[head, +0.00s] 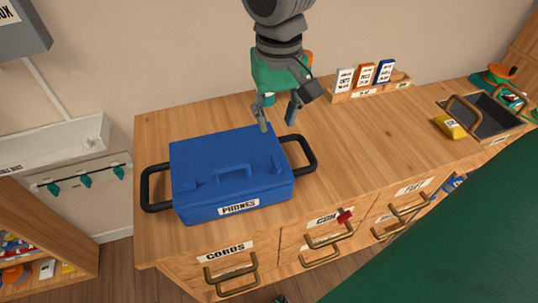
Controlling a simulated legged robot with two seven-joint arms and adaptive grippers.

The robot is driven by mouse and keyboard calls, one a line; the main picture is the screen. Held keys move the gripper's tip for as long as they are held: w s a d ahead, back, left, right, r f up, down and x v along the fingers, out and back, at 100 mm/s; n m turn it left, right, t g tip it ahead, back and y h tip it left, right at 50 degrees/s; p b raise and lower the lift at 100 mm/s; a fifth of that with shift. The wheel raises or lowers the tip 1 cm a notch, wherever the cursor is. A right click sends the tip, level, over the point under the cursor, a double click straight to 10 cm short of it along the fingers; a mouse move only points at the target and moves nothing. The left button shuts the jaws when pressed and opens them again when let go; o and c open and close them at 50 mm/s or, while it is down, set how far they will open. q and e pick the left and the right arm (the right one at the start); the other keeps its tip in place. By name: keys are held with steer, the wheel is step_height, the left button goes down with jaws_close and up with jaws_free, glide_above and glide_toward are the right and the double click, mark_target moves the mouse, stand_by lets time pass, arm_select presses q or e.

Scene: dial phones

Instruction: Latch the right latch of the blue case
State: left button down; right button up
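The blue case (225,175) stands closed on the wooden counter, with a label reading PHONES on its front. It has a blue handle on its lid and a black handle on each side. The right latch (277,164) shows as a small blue part near the lid's right side; whether it is latched is too small to tell. My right gripper (278,126) comes down from the top, behind the case's back right corner. Its two fingers are apart with nothing seen between them. One fingertip overlaps the case's back edge in the picture; contact cannot be told. My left gripper is not in view.
The wooden counter (350,150) is clear right of the case. A rack of cards (368,87) stands at the back. A grey tray (480,122) and a yellow item (451,127) are at the right. Labelled drawers with brass handles (321,258) are below. A dark green surface (460,250) fills the lower right.

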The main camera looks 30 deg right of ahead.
mark_target(275, 161)
step_height(275, 161, down, 12)
steer(key=shift+d+f+b, duration=0.15)
steer(key=shift+b, duration=0.75)
jaws_close()
